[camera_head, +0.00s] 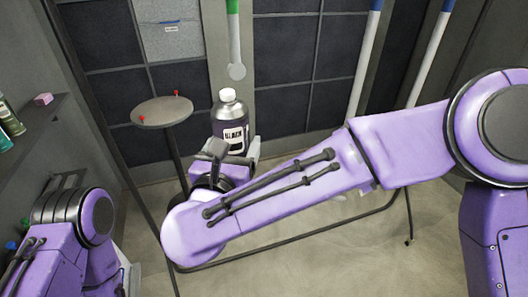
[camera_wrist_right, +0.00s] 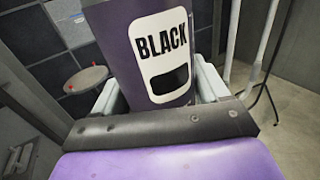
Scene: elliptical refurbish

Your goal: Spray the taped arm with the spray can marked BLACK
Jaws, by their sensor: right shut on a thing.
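The spray can marked BLACK (camera_head: 230,125) is a dark purple can with a silver top and white label. My right gripper (camera_head: 232,160) is shut around its lower part and holds it upright. The label fills the middle of the right wrist view (camera_wrist_right: 162,50). A pale arm with a green upper end (camera_head: 234,42) hangs behind and above the can, apart from it. Two white poles with blue upper ends (camera_head: 366,60) (camera_head: 430,62) stand farther right. I cannot tell which piece is the taped arm. My left arm is at lower left; its gripper is not visible.
A round grey stand (camera_head: 161,112) with small red pieces is left of the can. A shelf (camera_head: 35,125) at far left holds cans (camera_head: 10,120) and a pink block (camera_head: 43,99). A dark tiled wall is behind. Thin dark frame bars run near the floor.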

